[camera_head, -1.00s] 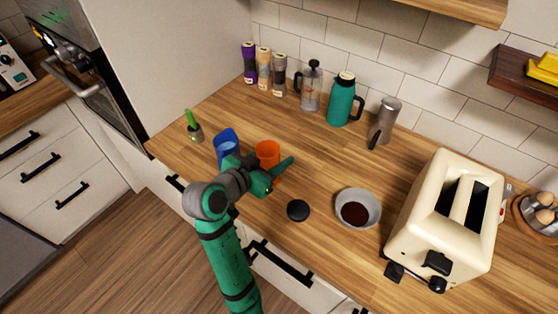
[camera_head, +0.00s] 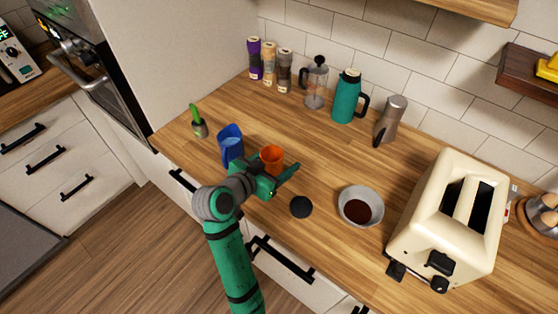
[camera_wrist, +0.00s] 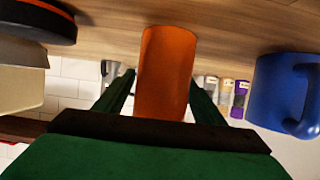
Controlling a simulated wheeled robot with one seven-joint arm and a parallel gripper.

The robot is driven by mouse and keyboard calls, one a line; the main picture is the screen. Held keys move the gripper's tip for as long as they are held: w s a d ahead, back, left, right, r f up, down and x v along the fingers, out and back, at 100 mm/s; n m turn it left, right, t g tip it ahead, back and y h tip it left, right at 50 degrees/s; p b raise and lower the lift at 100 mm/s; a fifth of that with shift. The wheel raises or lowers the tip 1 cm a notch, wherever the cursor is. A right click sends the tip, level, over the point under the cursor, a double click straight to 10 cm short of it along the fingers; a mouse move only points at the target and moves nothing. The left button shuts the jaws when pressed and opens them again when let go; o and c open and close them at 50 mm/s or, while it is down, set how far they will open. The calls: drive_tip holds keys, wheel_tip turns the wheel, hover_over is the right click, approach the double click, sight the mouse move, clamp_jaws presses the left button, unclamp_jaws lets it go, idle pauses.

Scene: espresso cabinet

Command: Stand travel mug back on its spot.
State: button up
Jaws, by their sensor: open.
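An orange cup (camera_head: 271,158), which I take to be the travel mug, stands upright on the wooden counter. My gripper (camera_head: 279,177) is open and low at the near side of the cup. In the wrist view, which is upside down, the orange cup (camera_wrist: 166,75) lies between the two spread fingers of my gripper (camera_wrist: 160,95). A gap shows at its left side; whether the right finger touches it I cannot tell. My gripper hides part of the cup's lower side in the head view. No marked spot for the mug is clearly visible.
A blue pitcher (camera_head: 230,147) stands close left of the cup. A black disc (camera_head: 301,207) and a grey bowl (camera_head: 347,194) with dark contents lie to the right, before a cream toaster (camera_head: 420,215). A teal flask (camera_head: 346,97) and silver pot (camera_head: 393,117) stand behind. The counter middle is clear.

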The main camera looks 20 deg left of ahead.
sight(266, 169)
drive_tip(key=shift+r, duration=0.1)
drive_tip(key=shift+s+a+r, duration=0.1)
drive_tip(key=shift+r, duration=0.05)
drive_tip(key=v, duration=1.1)
drive_tip(key=shift+s+a+r, duration=0.1)
drive_tip(key=shift+s+r, duration=0.05)
drive_tip(key=shift+s, duration=0.1)
